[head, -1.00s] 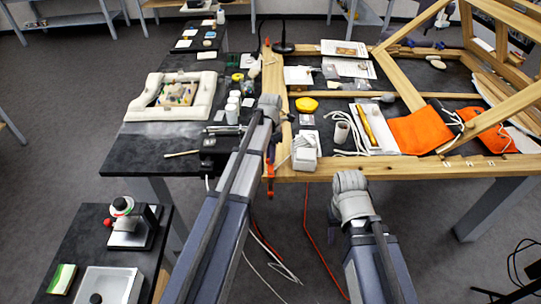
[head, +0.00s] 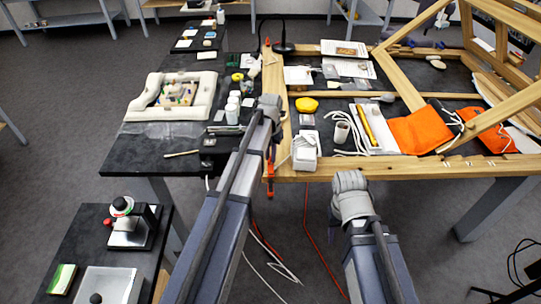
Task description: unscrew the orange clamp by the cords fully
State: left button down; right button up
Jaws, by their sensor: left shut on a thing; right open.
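The orange clamp (head: 269,186) is on the near left corner of the wooden frame, left of the white cords (head: 347,148). Its lower part hangs below the front rail; its upper part is mostly hidden by my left arm. My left gripper (head: 273,148) is at the clamp and shut on it, with its fingers largely hidden behind my wrist. My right gripper (head: 334,212) is open and empty, low in front of the frame; its fingers are mostly hidden by its own wrist.
The wooden frame (head: 400,170) lies on the dark table. A white box (head: 305,152) stands just right of the clamp. Orange cloth bags (head: 420,130) lie further right. White bottles (head: 232,112) stand to the left. Cables hang below the front edge.

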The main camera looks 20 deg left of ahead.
dwell(0.3)
pick_arm(q)
jog(key=c, duration=0.9)
grip_release()
notch_tip(320, 180, up, 8)
jog(key=p, duration=0.8)
jog(key=shift+f, duration=0.1)
